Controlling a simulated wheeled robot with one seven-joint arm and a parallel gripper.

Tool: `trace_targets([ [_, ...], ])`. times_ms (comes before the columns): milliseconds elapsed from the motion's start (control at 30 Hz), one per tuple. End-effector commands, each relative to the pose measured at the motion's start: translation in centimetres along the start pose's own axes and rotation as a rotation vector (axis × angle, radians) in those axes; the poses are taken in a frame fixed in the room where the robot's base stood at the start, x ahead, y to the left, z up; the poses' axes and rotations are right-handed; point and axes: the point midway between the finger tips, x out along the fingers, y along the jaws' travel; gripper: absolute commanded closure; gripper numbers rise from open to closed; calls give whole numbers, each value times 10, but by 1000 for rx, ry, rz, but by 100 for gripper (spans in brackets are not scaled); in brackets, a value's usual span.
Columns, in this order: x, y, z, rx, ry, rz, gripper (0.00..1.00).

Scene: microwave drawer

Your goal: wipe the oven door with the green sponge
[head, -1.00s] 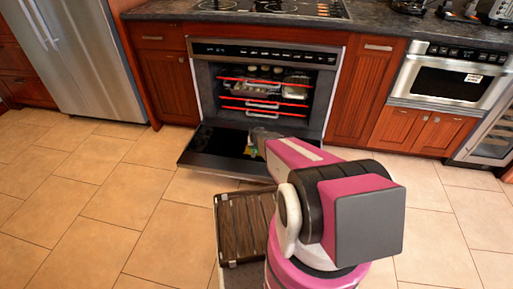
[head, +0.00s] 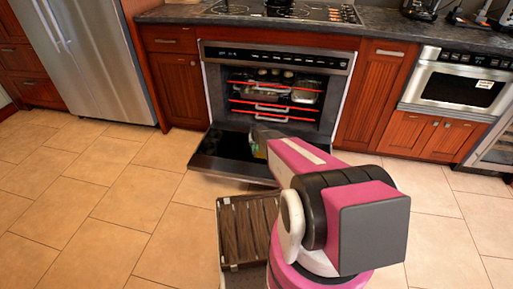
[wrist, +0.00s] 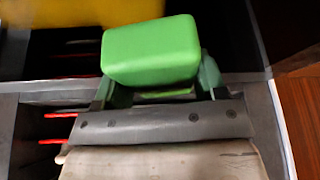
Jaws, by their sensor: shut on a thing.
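The green sponge (wrist: 150,50) is in my gripper, between the two fingers, in the wrist view. My gripper (wrist: 157,85) is shut on it. In the head view my gripper (head: 260,145) is small and partly hidden by my arm, over the open oven door. The oven door (head: 225,155) is folded down flat in front of the oven, its dark inner face up. I cannot tell whether the sponge touches the door.
The open oven (head: 275,90) has red-edged racks with dishes inside. A yellow thing (wrist: 80,10) shows at the top left of the wrist view; I cannot tell what it is. Cabinets flank the oven, with a fridge (head: 85,60) at left.

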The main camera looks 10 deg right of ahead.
Motion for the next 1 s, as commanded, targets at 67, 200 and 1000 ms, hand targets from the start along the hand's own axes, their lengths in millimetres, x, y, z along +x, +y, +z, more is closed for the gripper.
trace_targets([
  [67,-9,1,-2,0,1,0,54],
  [200,-22,1,-5,0,2,0,54],
  [1000,-42,3,-10,-1,0,0,54],
])
